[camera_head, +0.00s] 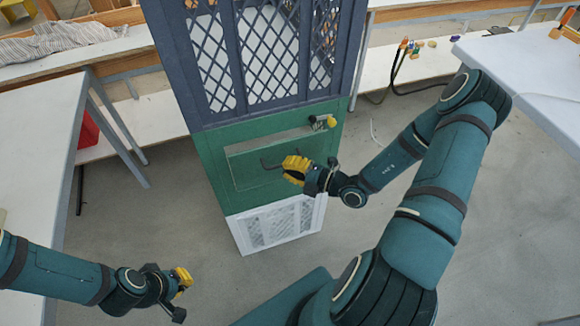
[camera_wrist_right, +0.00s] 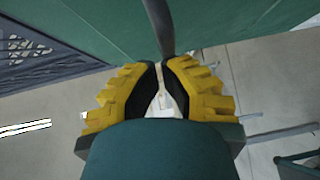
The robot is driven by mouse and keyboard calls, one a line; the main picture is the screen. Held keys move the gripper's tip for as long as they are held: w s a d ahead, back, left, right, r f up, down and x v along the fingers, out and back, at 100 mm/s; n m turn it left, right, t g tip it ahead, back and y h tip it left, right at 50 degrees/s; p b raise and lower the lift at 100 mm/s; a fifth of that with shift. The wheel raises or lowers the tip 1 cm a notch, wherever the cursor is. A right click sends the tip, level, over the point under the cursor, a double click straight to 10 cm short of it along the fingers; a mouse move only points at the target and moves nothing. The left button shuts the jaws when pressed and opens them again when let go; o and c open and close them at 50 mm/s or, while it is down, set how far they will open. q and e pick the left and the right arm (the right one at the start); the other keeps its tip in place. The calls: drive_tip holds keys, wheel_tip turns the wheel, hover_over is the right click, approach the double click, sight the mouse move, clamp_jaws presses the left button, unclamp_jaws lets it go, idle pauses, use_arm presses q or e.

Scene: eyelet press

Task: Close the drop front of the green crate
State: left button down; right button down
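The green crate (camera_head: 212,160) is the middle one of an upright stack. Its drop front (camera_head: 268,172) is a green panel, with a pale strip showing along its upper edge. I cannot tell how far it leans out. A thin dark bent handle (camera_head: 271,165) stands out before it. My right gripper (camera_head: 293,168) is in front of the panel. In the right wrist view its yellow fingers (camera_wrist_right: 162,75) are close together around the end of the dark handle (camera_wrist_right: 158,25). My left gripper (camera_head: 184,281) is low at the left, away from the crate, apparently empty.
A dark blue mesh crate (camera_head: 240,112) sits above and a white crate (camera_head: 250,241) below. A fitting with a yellow knob (camera_head: 331,122) is at the green crate's upper right. Tables stand left (camera_head: 35,125) and right (camera_head: 520,60). Grey floor around the stack is largely clear.

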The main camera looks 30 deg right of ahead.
drive_tip(key=w+p, duration=0.1)
drive_tip(key=w+r+p, duration=0.1)
drive_tip(key=p, duration=0.1)
drive_tip(key=shift+d+r+m+g, duration=0.2)
drive_tip(key=shift+r+m+g, duration=0.05)
drive_tip(key=shift+m+g, duration=0.15)
drive_tip(key=shift+w+d+g+h+p, duration=0.15)
drive_tip(key=shift+w+g+h+p, duration=0.15)
drive_tip(key=shift+w+p, duration=0.25)
drive_tip(key=shift+s+f, duration=0.1)
